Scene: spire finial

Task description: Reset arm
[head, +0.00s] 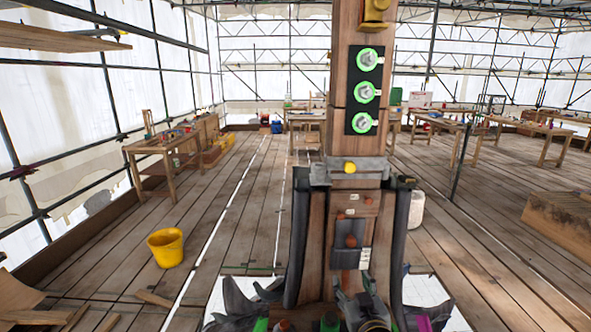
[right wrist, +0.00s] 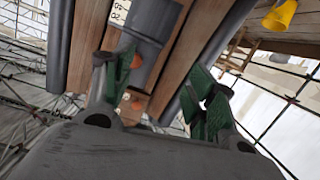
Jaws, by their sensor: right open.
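A wooden spire post (head: 313,235) stands upright in the middle of the head view. It carries a black plate (head: 351,78) with three green-ringed bolts, a grey collar (head: 318,174) with a yellow knob (head: 350,168), and a grey recessed panel with a reddish-brown knob (head: 351,241). My right gripper (head: 356,292) is low in front of the post, below the panel. In the right wrist view my right gripper (right wrist: 163,92) has its green-padded fingers spread, with nothing held between them. The post's boards and an orange knob show beyond the fingers. My left gripper is not in view.
Dark grey sheets (head: 299,250) flank the post. A yellow bucket (head: 166,248) stands on the plank floor at left. Workbenches (head: 165,152) stand farther back, and a wooden block (head: 562,220) lies at right. Scaffolding encloses the deck. Open floor lies on both sides.

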